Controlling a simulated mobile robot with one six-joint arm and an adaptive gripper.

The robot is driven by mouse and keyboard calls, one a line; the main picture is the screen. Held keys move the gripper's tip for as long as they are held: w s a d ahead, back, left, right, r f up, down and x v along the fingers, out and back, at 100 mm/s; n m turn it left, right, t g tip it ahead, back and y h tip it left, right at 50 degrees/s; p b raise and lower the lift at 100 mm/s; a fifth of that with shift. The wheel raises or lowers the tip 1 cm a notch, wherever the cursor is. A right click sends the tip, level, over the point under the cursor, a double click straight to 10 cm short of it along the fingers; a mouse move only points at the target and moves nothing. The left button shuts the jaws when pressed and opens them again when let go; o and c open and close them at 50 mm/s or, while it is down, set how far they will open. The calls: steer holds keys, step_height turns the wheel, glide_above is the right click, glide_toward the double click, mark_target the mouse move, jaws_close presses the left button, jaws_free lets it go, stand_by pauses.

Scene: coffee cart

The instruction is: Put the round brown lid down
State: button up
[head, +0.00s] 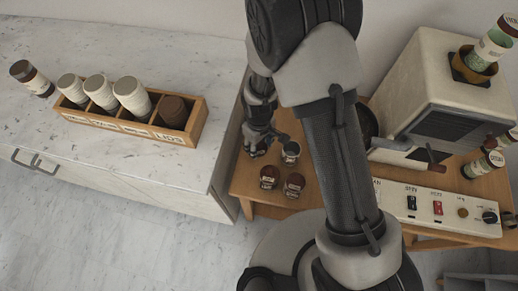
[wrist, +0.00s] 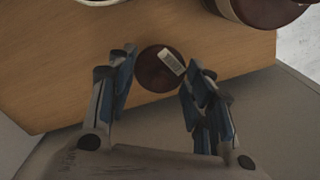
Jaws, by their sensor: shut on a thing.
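The round brown lid (wrist: 158,70), with a small pale label on top, sits between my fingertips in the wrist view. My gripper (wrist: 159,77) is shut on it, over the wooden cart top (wrist: 60,75). In the head view my gripper (head: 258,146) is low over the left part of the cart top (head: 245,178), and I cannot make out the lid there. Whether the lid touches the wood is unclear. Two dark-topped jars (head: 269,176) (head: 294,184) stand nearer the front.
A wooden organizer (head: 120,126) with cup stacks and brown lids (head: 173,108) stands on the marble counter (head: 110,170) to the left. A coffee machine (head: 430,80) and a switch panel (head: 440,205) are on the right.

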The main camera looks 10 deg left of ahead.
mark_target(259, 149)
steer(key=shift+f+b, duration=0.45)
steer(key=shift+f, duration=1.3)
steer(key=shift+f, duration=0.2)
steer(key=o, duration=1)
steer(key=shift+c, duration=0.2)
steer(key=shift+r, duration=0.1)
step_height(259, 149, up, 12)
steer(key=p, duration=0.4)
steer(key=shift+r, duration=0.1)
